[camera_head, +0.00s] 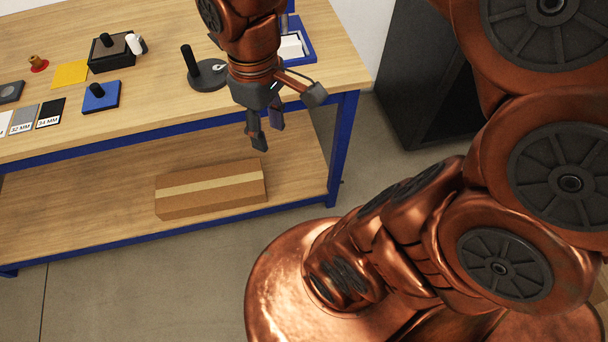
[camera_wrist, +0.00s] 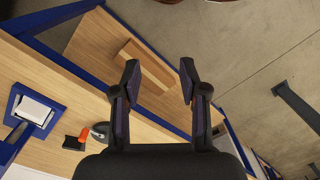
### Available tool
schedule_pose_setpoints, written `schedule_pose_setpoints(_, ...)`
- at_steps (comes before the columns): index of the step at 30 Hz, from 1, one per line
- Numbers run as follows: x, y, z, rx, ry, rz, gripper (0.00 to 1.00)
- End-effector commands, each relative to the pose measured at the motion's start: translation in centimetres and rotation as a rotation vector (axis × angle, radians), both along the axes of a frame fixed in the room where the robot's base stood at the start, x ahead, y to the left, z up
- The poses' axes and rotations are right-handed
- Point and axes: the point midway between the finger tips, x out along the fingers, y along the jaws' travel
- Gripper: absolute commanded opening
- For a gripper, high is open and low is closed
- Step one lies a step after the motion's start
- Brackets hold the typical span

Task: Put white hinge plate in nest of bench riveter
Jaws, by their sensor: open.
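My gripper (camera_head: 266,130) hangs open and empty in front of the bench's front edge; its two spread fingers also show in the wrist view (camera_wrist: 159,68), with nothing between them. A blue fixture (camera_head: 306,53) with a blue upright stands at the bench's right end, partly hidden by my arm; it looks like the bench riveter. A pale white block or plate (camera_head: 291,46) lies on it, and shows as a white rectangle in the wrist view (camera_wrist: 34,109). I cannot tell whether this is the hinge plate or part of the nest. A small white piece (camera_head: 136,44) touches a black box.
The wooden bench (camera_head: 150,100) holds the black box (camera_head: 108,58), a blue block with a black knob (camera_head: 100,96), a round dark base with a post (camera_head: 208,75), a yellow square (camera_head: 70,73) and labelled cards. A cardboard box (camera_head: 211,188) lies on the lower shelf. A dark cabinet (camera_head: 425,85) stands right.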

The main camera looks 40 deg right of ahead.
Motion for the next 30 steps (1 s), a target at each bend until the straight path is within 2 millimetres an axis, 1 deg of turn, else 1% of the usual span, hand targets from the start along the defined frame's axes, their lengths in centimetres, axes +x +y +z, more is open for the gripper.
schedule_pose_setpoints(1,-2.0,-0.1,-0.8,-0.013,0.013,-0.066,0.43)
schedule_pose_setpoints(3,-4.3,-0.2,-2.0,-0.027,0.035,-0.162,0.43)
schedule_pose_setpoints(6,-6.9,-0.3,-3.4,-0.042,0.055,-0.278,0.43)
schedule_pose_setpoints(10,-8.9,-0.3,-4.6,-0.055,0.073,-0.380,0.43)
schedule_pose_setpoints(14,-9.6,-0.3,-5.0,-0.059,0.077,-0.418,0.43)
schedule_pose_setpoints(30,-9.6,-0.3,-5.0,-0.059,0.078,-0.417,0.43)
